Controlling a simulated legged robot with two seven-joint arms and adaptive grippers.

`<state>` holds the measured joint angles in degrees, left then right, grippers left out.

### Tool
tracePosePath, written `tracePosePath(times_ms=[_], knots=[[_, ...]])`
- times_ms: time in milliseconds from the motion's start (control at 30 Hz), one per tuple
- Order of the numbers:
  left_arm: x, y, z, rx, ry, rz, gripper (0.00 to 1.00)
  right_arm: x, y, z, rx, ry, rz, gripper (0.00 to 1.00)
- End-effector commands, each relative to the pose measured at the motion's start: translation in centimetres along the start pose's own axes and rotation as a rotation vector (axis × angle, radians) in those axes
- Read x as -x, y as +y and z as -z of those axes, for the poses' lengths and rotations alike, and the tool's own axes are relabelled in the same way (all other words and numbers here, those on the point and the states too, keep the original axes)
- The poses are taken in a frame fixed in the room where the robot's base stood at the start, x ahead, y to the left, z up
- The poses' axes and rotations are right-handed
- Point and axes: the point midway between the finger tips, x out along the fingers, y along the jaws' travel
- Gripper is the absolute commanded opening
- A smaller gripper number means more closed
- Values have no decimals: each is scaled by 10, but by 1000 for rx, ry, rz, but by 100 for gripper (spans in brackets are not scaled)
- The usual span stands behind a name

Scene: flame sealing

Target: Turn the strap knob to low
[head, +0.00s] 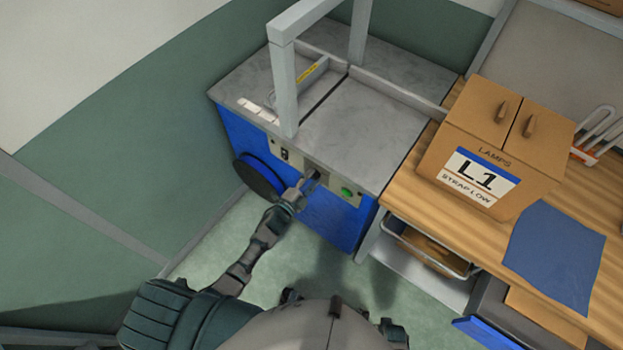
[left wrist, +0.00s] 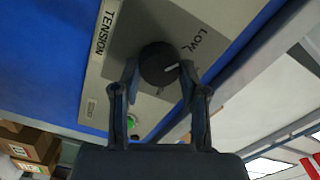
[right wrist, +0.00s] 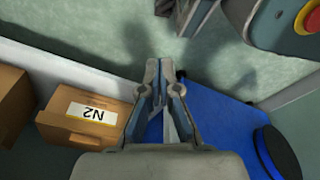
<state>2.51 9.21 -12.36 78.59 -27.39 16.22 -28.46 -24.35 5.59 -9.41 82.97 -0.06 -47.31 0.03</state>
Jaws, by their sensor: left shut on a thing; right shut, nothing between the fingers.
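The strap knob (left wrist: 157,62) is a round dark dial on the grey panel (left wrist: 128,30) of the strapping machine, beside the printed words TENSION and LOW. Its white pointer line points right and slightly up, just below the word LOW. My left gripper (left wrist: 159,76) is shut on the knob, one finger on each side. In the head view the left gripper (head: 309,183) reaches the machine's front panel and mostly hides the knob. My right gripper (right wrist: 165,66) is shut and empty, with its fingertips over the floor in the right wrist view.
The strapping machine has a grey top (head: 365,135) with an upright frame (head: 285,85). A green button (head: 347,191) sits right of the knob. A carton marked L1 STRAP LOW (head: 480,150) and a blue mat (head: 555,255) lie on the wooden bench (head: 400,190) at right.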

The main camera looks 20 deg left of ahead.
Motion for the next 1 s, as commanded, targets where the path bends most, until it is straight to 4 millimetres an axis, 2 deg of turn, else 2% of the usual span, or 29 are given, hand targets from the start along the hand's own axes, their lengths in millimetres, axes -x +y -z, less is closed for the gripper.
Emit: tracePosePath(times_ms=[233, 733, 767, 833, 867, 1000], knots=[[2, 3, -4, 72, -10, -8, 9, -5, 0, -6, 1, -4, 0, 0], [2, 5, -4, 89, -10, -10, 9, -7, 0, -8, 1, -5, 0, 0], [2, 5, -4, 89, -10, -10, 49, -7, 0, -8, 1, -5, 0, 0], [2, 5, -3, 88, -10, -10, 66, -7, 0, -8, 1, -5, 0, 0], [2, 4, -3, 88, -9, -9, 69, -7, 0, -8, 1, -5, 0, 0], [1, 3, -2, 87, -6, -6, 69, -7, 0, -8, 1, -5, 0, 0]])
